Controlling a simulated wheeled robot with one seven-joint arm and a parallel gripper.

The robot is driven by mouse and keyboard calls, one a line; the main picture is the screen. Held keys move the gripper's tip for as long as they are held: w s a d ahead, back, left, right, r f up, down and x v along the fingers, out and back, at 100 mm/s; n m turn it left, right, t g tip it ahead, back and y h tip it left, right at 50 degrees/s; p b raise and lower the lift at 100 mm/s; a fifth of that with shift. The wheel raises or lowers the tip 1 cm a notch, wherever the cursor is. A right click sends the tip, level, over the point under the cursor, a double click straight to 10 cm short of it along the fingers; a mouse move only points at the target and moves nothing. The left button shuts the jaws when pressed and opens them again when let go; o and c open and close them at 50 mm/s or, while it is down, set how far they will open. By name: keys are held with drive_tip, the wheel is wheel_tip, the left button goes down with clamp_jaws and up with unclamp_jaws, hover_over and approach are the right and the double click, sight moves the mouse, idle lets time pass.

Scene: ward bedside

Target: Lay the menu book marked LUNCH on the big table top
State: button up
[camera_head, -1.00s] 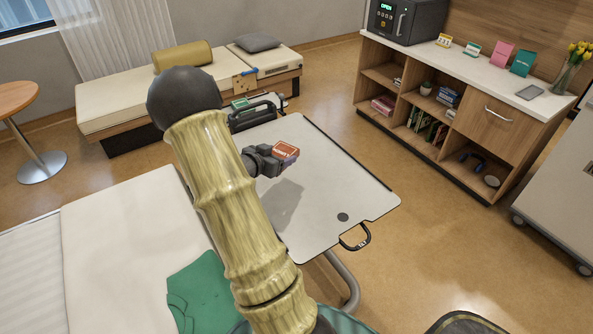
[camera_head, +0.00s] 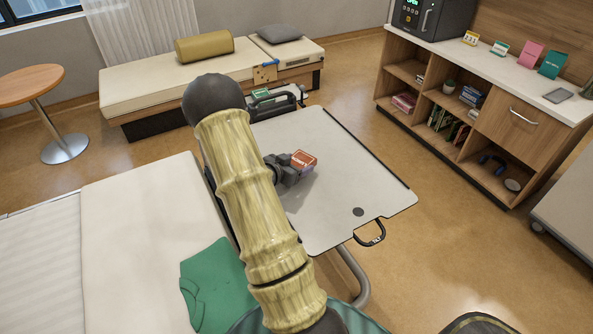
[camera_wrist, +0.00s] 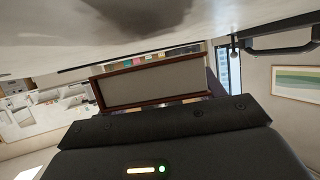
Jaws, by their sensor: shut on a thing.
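A small book with a red-orange cover and pale lettering (camera_head: 303,158) is held by my gripper (camera_head: 290,168). The lettering is too small to read surely. The pale grey table top (camera_head: 345,170) lies under the book. In the wrist view the book (camera_wrist: 150,88) shows a beige face with dark red edges, gripped by the black jaws. The table top (camera_wrist: 90,30) fills the top of that view, with a dark shadow on it. The book looks low over the table; whether it touches cannot be told. My arm hides the table's left part.
A dark-handled caddy with a green item (camera_head: 270,102) is at the table's far end. The table's middle right is clear. A bed (camera_head: 150,210) lies left; a shelf unit (camera_head: 470,105) stands right.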

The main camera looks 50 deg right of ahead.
drive_tip(key=shift+f, duration=1.4)
drive_tip(key=o, duration=1.1)
drive_tip(key=shift+f, duration=0.1)
drive_tip(key=shift+a, duration=0.2)
drive_tip(key=v, duration=1.2)
drive_tip(key=shift+d, duration=0.15)
